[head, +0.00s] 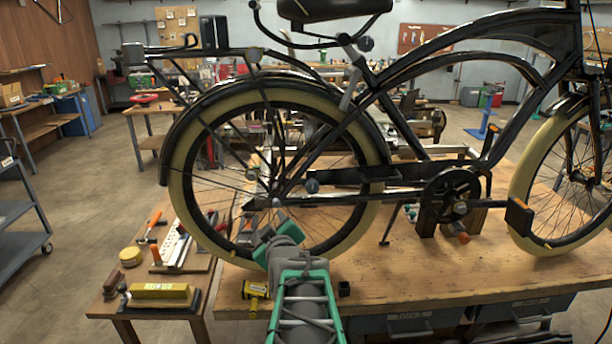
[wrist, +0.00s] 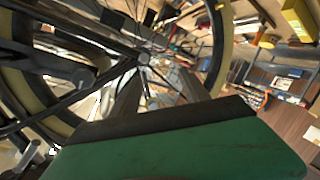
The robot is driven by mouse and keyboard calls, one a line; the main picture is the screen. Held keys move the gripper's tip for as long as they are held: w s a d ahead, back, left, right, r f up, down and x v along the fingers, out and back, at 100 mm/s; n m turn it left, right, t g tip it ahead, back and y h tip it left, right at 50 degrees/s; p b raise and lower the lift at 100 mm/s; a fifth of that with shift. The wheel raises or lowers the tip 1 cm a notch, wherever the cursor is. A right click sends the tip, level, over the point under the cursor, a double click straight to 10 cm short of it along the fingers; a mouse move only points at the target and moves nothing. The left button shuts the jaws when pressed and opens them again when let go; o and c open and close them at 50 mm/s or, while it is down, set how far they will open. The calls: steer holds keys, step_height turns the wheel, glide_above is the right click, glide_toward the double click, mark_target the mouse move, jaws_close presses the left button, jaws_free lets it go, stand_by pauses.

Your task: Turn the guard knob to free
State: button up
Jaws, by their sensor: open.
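The bicycle frame (head: 425,98) is black and stands upright on the wooden workbench (head: 400,285). I cannot tell which is the guard knob, and no free mark is readable. My gripper (head: 268,228) is open at the lower part of the rear wheel, below the hub knob and apart from it. In the wrist view, a broad green finger fills the bottom, with the spokes and wheel hub (wrist: 143,58) beyond it.
A yellow-and-black item (head: 257,290) lies at the bench's near left edge. A low side table holds a yellow block (head: 160,293) and several tools. Open floor (head: 85,195) lies to the left.

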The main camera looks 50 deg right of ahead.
mark_target(311, 188)
steer(key=s+d+r+h, duration=0.5)
steer(key=s+d+r, duration=0.15)
steer(key=d, duration=0.25)
steer(key=shift+m, duration=0.4)
steer(key=p+x, duration=0.1)
steer(key=x, duration=0.1)
steer(key=p+x, duration=0.1)
steer(key=x, duration=0.1)
steer(key=f+p+x, duration=0.1)
steer(key=x, duration=0.1)
steer(key=shift+w+d+f, duration=0.1)
steer(key=shift+w+d, duration=0.05)
steer(key=shift+w, duration=0.3)
steer(key=shift+c, duration=0.4)
jaws_close()
